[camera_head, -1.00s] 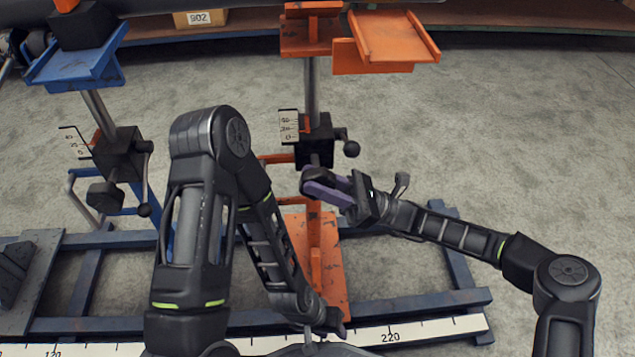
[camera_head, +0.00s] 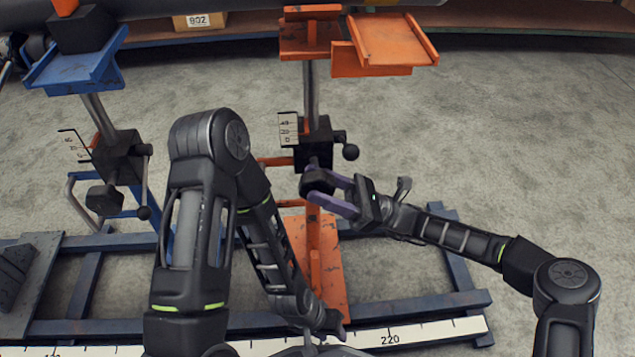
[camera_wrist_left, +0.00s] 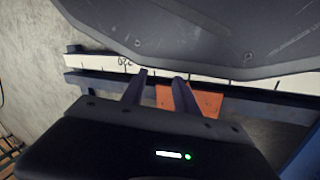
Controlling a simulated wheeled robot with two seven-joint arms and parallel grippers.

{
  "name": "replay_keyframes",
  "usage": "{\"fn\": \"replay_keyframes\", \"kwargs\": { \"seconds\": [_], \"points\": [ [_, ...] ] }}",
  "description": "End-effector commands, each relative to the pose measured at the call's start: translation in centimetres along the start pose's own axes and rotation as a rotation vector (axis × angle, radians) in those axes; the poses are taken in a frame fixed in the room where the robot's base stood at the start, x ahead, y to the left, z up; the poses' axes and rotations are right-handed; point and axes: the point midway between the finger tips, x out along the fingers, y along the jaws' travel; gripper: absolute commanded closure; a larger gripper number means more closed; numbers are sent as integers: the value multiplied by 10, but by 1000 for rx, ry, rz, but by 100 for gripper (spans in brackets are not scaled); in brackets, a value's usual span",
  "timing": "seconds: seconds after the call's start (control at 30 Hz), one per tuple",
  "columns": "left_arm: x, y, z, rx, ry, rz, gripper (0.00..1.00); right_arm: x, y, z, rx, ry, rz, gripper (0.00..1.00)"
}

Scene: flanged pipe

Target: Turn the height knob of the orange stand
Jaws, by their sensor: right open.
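The orange stand (camera_head: 313,255) is in the middle of the head view, with a black clamp block and a scale (camera_head: 286,129) on its post. Its black height knob (camera_head: 317,182) faces me below the block. My right gripper (camera_head: 320,192) comes in from the right with its purple fingers open at the knob, one above and one below; I cannot tell whether they touch it. My left gripper (camera_head: 325,328) is low, in front of the orange base. In the left wrist view its fingers (camera_wrist_left: 160,78) are apart with nothing between them.
A blue stand (camera_head: 117,155) with its own knob and lever is on the left. A small side lever (camera_head: 349,151) sticks out right of the orange stand's block. Blue floor rails (camera_head: 410,305) and a white ruler strip (camera_head: 440,333) run along the front. Grey floor at right is clear.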

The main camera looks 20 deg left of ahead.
Motion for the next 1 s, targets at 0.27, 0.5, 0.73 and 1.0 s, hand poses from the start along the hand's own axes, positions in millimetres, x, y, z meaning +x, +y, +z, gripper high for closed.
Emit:
{"fn": "replay_keyframes", "kwargs": {
  "seconds": [0.27, 0.5, 0.73, 1.0],
  "points": [
    [5, -2, 0, 0, 1, 0, 64, -46, -1, -1, -1, -4, -7, 53],
    [13, -4, -1, -1, 6, 0, 64, -70, 0, 0, 0, -2, -2, 53],
    [13, -4, -1, -1, 7, 0, 64, -70, 0, 0, 0, 1, -1, 53],
    [14, -4, -1, 0, 7, 0, 53, -71, 0, -31, 0, 97, -39, 53]
  ]
}}
